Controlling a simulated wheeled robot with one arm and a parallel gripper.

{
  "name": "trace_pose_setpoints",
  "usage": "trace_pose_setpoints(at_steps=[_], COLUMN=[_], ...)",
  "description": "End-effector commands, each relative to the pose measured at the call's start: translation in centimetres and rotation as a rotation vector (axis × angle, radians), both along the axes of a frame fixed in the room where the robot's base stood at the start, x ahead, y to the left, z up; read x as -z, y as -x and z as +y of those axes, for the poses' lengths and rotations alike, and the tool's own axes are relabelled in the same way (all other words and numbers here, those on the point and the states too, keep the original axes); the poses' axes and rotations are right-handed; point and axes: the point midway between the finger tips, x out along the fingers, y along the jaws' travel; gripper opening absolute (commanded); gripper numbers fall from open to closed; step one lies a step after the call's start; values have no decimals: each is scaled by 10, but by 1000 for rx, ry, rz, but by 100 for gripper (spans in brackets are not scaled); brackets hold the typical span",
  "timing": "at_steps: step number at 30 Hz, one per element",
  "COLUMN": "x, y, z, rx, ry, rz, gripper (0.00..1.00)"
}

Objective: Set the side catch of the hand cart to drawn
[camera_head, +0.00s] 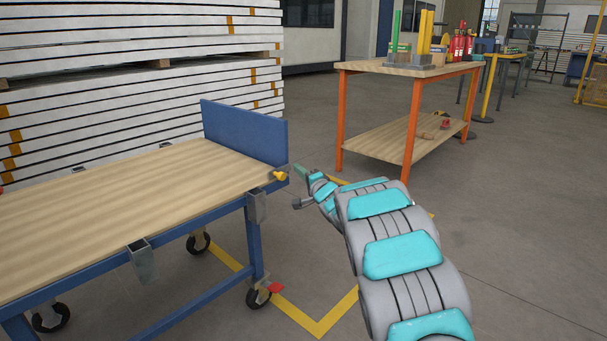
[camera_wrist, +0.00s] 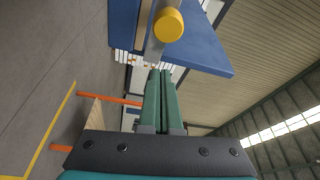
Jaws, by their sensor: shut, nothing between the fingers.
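The hand cart (camera_head: 120,197) has a wooden deck, a blue frame and a blue upright end panel (camera_head: 246,131). A yellow knob (camera_head: 281,176), which looks like the side catch, sits at the deck's corner just below the panel. In the wrist view the yellow knob (camera_wrist: 168,25) shows end-on in front of a grey strip and blue panel. My gripper (camera_head: 300,171) is beside the knob, to its right in the head view. Its green fingers (camera_wrist: 160,73) are together and empty, pointing toward the panel, with a visible gap below the knob in the wrist view.
A workbench (camera_head: 410,68) with orange legs stands behind, carrying tools and bottles. Stacked white panels (camera_head: 130,60) stand behind the cart. The cart's wheels (camera_head: 258,297) stand near yellow floor tape (camera_head: 318,327). Open grey floor lies to the right.

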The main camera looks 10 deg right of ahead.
Motion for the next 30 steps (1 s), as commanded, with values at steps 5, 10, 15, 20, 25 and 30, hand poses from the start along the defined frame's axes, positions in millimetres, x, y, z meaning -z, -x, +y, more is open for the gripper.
trace_pose_setpoints(at_steps=[5, 10, 15, 20, 25, 30], x=[2, 6, 6, 6, 5, 2], y=[10, 17, 21, 21, 22, 31], z=[14, 23, 27, 27, 29, 44], rx=[-1, -1, 0, 0, -1, -3], ry=[2, 1, 0, 0, 0, 0], rz=[-4, -2, -2, -3, -3, -4], gripper=[0, 0, 0, 0, 0, 0])
